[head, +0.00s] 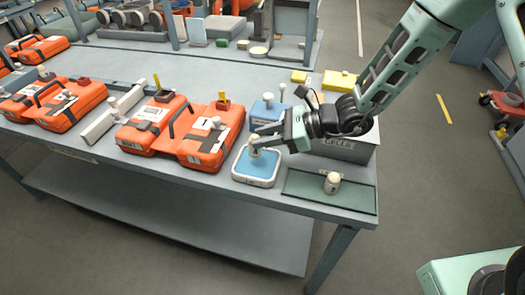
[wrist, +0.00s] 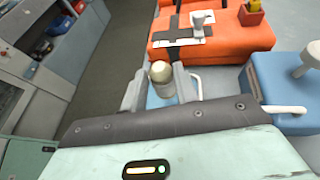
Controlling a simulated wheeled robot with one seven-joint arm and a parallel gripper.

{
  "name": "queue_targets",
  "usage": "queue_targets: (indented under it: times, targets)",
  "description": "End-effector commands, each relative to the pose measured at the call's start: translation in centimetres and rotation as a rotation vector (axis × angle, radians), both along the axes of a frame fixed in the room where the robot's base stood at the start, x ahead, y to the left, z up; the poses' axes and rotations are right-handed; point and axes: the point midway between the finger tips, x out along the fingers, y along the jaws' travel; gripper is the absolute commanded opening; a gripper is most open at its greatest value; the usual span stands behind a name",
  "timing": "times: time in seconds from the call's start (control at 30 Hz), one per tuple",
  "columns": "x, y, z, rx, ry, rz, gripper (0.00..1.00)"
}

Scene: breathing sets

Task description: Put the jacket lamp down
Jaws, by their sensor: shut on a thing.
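My gripper (head: 262,141) is shut on a small jacket lamp (head: 254,151) with a cream cap. It holds the lamp upright over the blue pad (head: 258,170) in the white-rimmed tray. I cannot tell whether the lamp's base touches the pad. In the wrist view the lamp (wrist: 161,76) stands between the two fingers of my gripper (wrist: 160,90), and its lower part is partly hidden. A second, similar cream lamp (head: 332,183) stands on the green mat (head: 302,188) to the right.
Orange cases (head: 203,146) stand close to the left of the blue pad. A blue box (head: 266,110) with a white knob and a grey bin (head: 352,150) stand behind. The table's front edge (head: 210,187) is near. The front of the blue pad is bare.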

Motion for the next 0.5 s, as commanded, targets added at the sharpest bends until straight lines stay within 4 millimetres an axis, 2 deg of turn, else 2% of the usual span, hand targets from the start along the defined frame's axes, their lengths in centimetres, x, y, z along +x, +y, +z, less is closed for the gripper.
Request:
queue_targets:
  times: [0.17, 0.4, 0.5]
  targets:
    - [0.0, 0.0, -1.5, 0.0, 0.0, 0.001, 0.06]
    - [0.0, 0.0, -4.6, 0.0, 0.001, 0.001, 0.06]
    - [0.0, 0.0, -5.3, 0.0, -0.001, 0.0, 0.06]
